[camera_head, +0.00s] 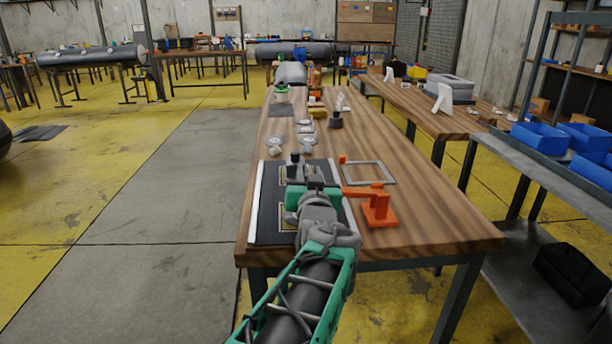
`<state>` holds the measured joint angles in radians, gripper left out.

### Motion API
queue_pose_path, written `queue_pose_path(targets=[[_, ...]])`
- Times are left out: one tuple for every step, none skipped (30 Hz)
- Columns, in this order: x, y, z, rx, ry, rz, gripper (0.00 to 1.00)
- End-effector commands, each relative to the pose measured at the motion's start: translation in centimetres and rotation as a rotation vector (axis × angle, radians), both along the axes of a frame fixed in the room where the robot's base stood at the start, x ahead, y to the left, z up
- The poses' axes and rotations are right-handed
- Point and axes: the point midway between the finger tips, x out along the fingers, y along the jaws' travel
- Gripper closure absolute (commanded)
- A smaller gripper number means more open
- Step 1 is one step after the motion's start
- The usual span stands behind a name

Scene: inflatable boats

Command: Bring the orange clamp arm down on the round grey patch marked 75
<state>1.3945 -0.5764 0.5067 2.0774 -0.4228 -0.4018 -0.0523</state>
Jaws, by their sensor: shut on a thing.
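The orange clamp (378,208) stands on the right side of the wooden table's near end. Its orange clamp arm (358,191) reaches left from the post, roughly level, and passes out of sight behind my green wrist. My gripper (303,172) is over the dark mat (268,215), shut on the clamp arm as far as I can tell; its fingers and the hold are mostly hidden. A dark upright knob (294,159) shows just beyond the fingers. The round grey patch marked 75 cannot be made out; my gripper and arm cover the middle of the mat.
A flat grey square frame (370,173) lies right of my gripper, with a small orange piece (342,159) at its corner. Several small items stand farther up the table. Blue bins (540,137) sit on a shelf at right. The table's near right corner is clear.

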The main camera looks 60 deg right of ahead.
Motion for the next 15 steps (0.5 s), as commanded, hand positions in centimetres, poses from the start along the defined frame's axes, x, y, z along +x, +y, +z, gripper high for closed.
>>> queue_pose_path(targets=[[-0.03,-0.02,0.17,-0.003,-0.001,-0.001,1.0],[-0.02,-0.01,0.17,-0.003,-0.001,-0.001,1.0],[-0.01,-0.01,0.17,-0.003,-0.001,0.0,1.0],[-0.01,-0.01,0.17,-0.003,-0.001,0.0,0.72],[0.0,0.0,0.17,-0.003,-0.001,0.0,0.7],[0.03,-0.01,0.16,-0.003,-0.001,0.0,0.66],[0.05,-0.02,0.16,-0.003,-0.001,0.001,0.64],[0.06,-0.02,0.15,-0.002,0.0,0.001,0.61],[0.06,-0.02,0.13,-0.002,0.0,0.001,0.58],[0.07,-0.03,0.12,-0.002,0.0,0.001,0.56],[0.07,-0.03,0.11,-0.002,0.0,0.001,0.53],[0.07,-0.02,0.09,-0.001,-0.001,0.001,0.52],[0.07,-0.02,0.08,-0.001,-0.001,0.001,0.52],[0.07,-0.01,0.07,-0.001,-0.001,0.001,0.52],[0.07,-0.01,0.06,-0.001,-0.001,0.001,0.52]])
